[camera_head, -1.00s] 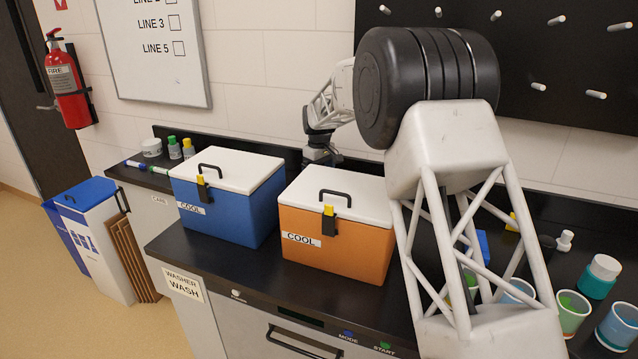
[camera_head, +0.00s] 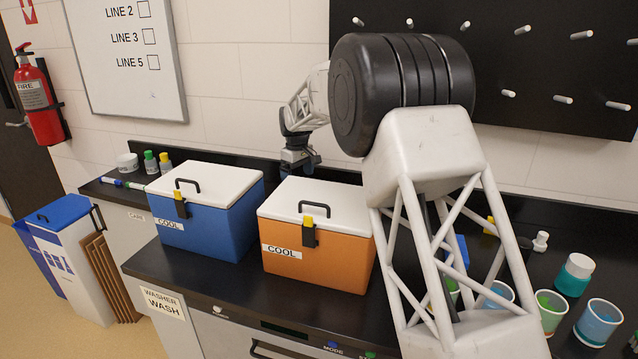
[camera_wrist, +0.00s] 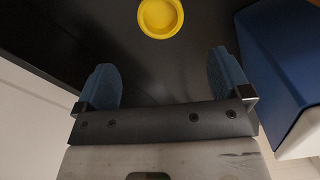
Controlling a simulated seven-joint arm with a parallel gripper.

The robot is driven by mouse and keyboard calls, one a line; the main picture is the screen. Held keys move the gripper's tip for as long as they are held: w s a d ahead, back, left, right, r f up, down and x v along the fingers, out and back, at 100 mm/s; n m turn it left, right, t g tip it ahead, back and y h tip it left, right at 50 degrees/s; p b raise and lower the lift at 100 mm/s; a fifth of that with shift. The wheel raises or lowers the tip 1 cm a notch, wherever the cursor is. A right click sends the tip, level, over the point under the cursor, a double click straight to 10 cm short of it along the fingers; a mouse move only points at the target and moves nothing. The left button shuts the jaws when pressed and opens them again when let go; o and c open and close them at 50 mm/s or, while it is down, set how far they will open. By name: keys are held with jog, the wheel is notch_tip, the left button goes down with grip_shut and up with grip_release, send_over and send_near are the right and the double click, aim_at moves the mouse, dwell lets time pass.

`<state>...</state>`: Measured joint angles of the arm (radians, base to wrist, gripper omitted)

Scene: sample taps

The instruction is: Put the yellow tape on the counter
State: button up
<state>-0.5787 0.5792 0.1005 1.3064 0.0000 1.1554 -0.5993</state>
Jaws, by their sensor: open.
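The yellow tape (camera_wrist: 160,17) shows in the wrist view as a yellow ring at the top edge, lying on a dark surface that looks like the counter. It is beyond my fingertips, roughly centred between them, and apart from them. My gripper (camera_wrist: 164,72) is open and empty, with two blue fingers spread wide. In the head view my gripper (camera_head: 301,163) is at the back of the black counter (camera_head: 225,285), behind the coolers, near the gap between them. The tape cannot be made out in the head view.
A blue cooler (camera_head: 197,225) and an orange cooler (camera_head: 315,262) with white lids stand on the counter. A blue box side (camera_wrist: 280,60) is close right of my fingers in the wrist view. Several cups and a teal jar (camera_head: 574,277) stand at right. A wall is behind.

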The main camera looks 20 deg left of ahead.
jog(key=shift+d, duration=0.1)
jog(key=s+d+r+m, duration=0.2)
jog(key=s+d+r, duration=0.45)
jog(key=d, duration=0.55)
jog(key=s+d+r+m+t, duration=0.15)
jog(key=s+d+r, duration=0.45)
jog(key=d, duration=0.6)
jog(key=s+d+r+m, duration=0.35)
jog(key=s+d, duration=0.45)
jog(key=d, duration=0.4)
jog(key=s+d+m, duration=0.3)
jog(key=s+d, duration=1)
jog(key=s, duration=0.5)
jog(key=s+d+f+m, duration=0.2)
jog(key=s+d+f, duration=0.1)
jog(key=s, duration=0.6)
jog(key=s+d+f+m+t, duration=0.1)
jog(key=s+d+f, duration=0.3)
jog(key=s, duration=0.5)
jog(key=shift+d+f+m, duration=0.15)
jog(key=shift+f+m, duration=0.15)
jog(key=shift+m, duration=0.1)
